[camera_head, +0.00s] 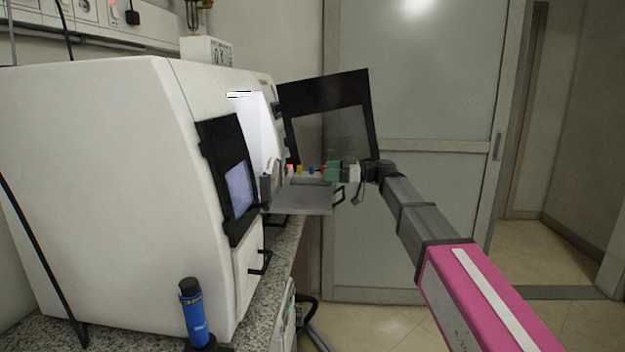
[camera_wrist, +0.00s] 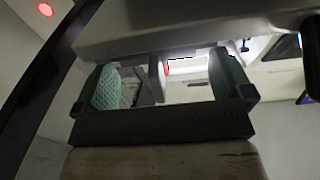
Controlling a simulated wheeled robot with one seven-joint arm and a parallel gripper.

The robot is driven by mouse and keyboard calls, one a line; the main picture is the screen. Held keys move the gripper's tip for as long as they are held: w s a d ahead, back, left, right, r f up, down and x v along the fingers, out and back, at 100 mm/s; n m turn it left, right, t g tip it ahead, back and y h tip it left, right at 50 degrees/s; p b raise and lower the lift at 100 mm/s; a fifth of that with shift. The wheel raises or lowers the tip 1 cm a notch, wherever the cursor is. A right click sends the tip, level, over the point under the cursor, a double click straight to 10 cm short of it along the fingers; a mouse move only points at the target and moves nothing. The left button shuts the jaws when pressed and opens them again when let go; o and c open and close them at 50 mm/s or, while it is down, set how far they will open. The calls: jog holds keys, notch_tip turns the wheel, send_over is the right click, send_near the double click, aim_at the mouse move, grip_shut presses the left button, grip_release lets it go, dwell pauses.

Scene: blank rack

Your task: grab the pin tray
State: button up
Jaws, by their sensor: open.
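My gripper (camera_head: 332,171) reaches in from the right with its green fingers at the opening of the white machine. It is open in the wrist view (camera_wrist: 168,80), with one padded finger at left and one at right. A row of small coloured pieces, orange, yellow, blue and red, shows just left of the fingers in the head view. They seem to belong to the pin tray, whose body I cannot make out clearly. A grey shelf (camera_head: 303,197) juts out below them. A small red spot shows between the fingers in the wrist view; I cannot tell what it is on.
The white machine (camera_head: 100,170) stands on a granite counter (camera_head: 285,262). Its dark-framed door (camera_head: 370,108) is open behind my gripper. A screen panel (camera_head: 238,188) is left of the opening. A blue bottle (camera_head: 195,318) stands at the front. Floor at right is clear.

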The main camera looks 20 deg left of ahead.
jog(key=c, duration=1.1)
jog(key=shift+o, duration=0.2)
jog(key=shift+r, duration=0.1)
